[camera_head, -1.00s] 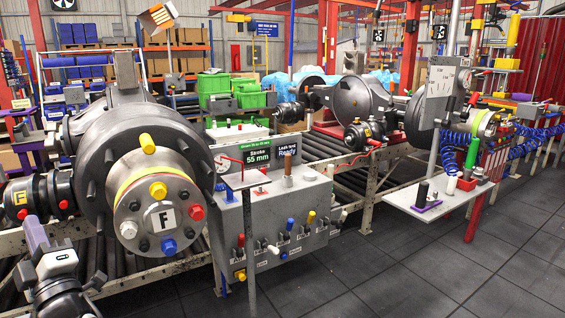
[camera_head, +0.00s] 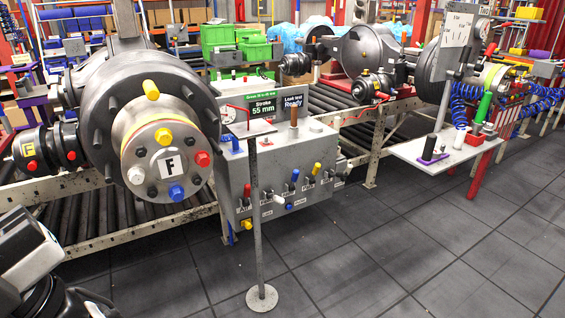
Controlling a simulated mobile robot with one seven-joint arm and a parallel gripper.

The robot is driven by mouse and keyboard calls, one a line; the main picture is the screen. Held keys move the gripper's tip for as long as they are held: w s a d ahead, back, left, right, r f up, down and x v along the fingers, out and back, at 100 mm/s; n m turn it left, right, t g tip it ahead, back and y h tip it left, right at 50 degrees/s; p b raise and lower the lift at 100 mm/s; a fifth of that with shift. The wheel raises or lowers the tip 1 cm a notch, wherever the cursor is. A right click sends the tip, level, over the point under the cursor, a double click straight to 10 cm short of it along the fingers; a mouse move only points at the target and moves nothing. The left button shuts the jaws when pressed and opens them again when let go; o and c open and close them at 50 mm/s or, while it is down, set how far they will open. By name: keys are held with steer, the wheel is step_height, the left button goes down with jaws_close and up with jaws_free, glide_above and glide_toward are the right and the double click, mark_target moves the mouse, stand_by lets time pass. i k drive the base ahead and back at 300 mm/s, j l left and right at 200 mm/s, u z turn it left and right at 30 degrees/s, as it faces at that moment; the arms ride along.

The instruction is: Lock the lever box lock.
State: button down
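The lever box (camera_head: 232,180) is a grey metal box at the middle of the view, mounted beside the roller conveyor. Its front carries a red lever (camera_head: 247,190), a white lever (camera_head: 277,199), a blue lever (camera_head: 295,175) and a yellow lever (camera_head: 316,168), at differing angles. A brown upright handle (camera_head: 294,131) stands on its top. I cannot tell which part is the lock, or its state. Part of my arm (camera_head: 30,255) shows at the lower left, well apart from the box. My gripper's fingertips are not in view.
A thin post on a round base (camera_head: 262,297) stands before the box and partly hides it. A large axle hub marked F (camera_head: 168,165) lies to its left. A grey side shelf (camera_head: 415,150) juts out at right. The tiled floor (camera_head: 400,255) in front is open.

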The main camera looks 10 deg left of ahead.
mark_target(247, 222)
steer(key=i+l+u, duration=0.1)
steer(key=u, duration=0.3)
steer(key=i+l+u, duration=0.2)
steer(key=u, duration=0.25)
steer(key=i, duration=0.1)
